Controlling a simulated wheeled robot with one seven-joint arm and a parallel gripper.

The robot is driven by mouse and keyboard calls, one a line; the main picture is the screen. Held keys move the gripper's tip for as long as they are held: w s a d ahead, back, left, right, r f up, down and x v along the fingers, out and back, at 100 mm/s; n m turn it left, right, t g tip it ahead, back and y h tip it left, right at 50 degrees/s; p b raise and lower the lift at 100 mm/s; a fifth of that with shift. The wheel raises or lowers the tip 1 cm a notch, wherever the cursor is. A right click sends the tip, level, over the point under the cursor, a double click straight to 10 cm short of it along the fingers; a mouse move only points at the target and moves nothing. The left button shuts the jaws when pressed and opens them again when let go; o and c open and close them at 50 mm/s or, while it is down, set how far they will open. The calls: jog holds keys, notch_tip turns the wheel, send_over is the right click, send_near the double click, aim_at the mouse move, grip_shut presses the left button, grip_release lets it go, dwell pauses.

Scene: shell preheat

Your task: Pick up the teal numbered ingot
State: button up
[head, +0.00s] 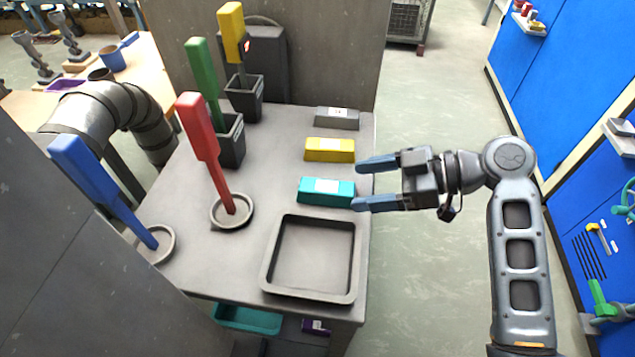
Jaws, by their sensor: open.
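The teal ingot (310,192) lies on the grey bench top near its right edge, with a white label on its upper face. The number on the label is too small to read. A yellow ingot (318,150) lies just behind it. My gripper (359,184) points left at the bench's right edge, open and empty. Its two blue fingers are apart. The near finger is close to the teal ingot's right end, and the far finger is near the yellow ingot's right end. I cannot tell the gripper's height above the bench or whether it touches anything.
An empty square tray (350,262) sits just in front of the teal ingot. A grey ingot (337,117) lies at the back. A red-handled tool (203,140) stands in a ring to the left. Open floor (440,110) lies to the right.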

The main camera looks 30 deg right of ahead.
aim_at(331, 187)
jog(key=shift+w+f, duration=0.3)
jog(key=shift+w+x, duration=0.2)
jog(key=shift+x, duration=3.7)
jog(key=shift+d, duration=0.15)
grip_shut()
